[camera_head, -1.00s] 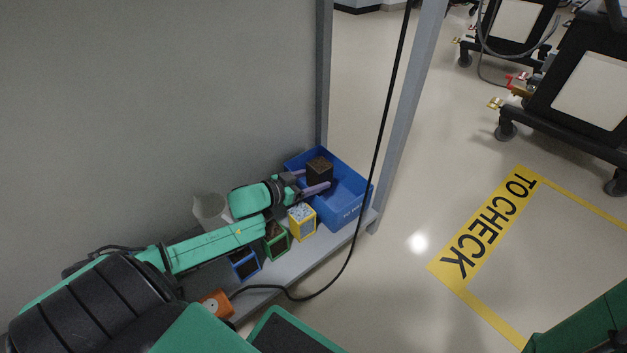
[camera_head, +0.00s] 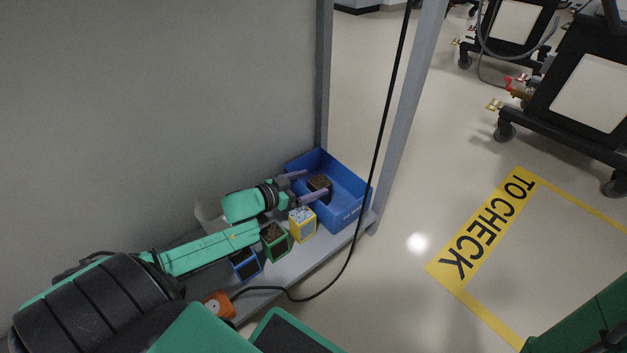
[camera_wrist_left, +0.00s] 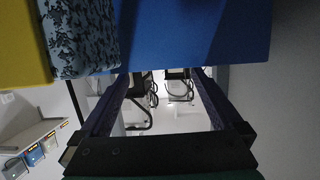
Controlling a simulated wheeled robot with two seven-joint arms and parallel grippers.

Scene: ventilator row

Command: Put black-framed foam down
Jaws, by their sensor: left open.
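The black-framed foam (camera_head: 320,186), a small dark block with a brownish top, sits inside the blue bin (camera_head: 348,207) on the grey shelf. My left gripper (camera_head: 314,182) is open, its two purple fingers spread at the bin's near left side, with the foam just beyond and between the fingertips. I cannot tell whether a finger touches it. In the left wrist view the spread fingers (camera_wrist_left: 160,100) have nothing between them, the blue bin (camera_wrist_left: 200,30) fills the top, and the foam does not show. My right gripper is not in view.
A yellow-framed foam (camera_head: 302,224), a green-framed one (camera_head: 275,242) and a blue-framed one (camera_head: 246,265) stand along the shelf (camera_head: 303,255). An orange item (camera_head: 217,304) is at the near end. A black cable (camera_head: 376,150) hangs in front of the bin. A grey post (camera_head: 408,110) stands right.

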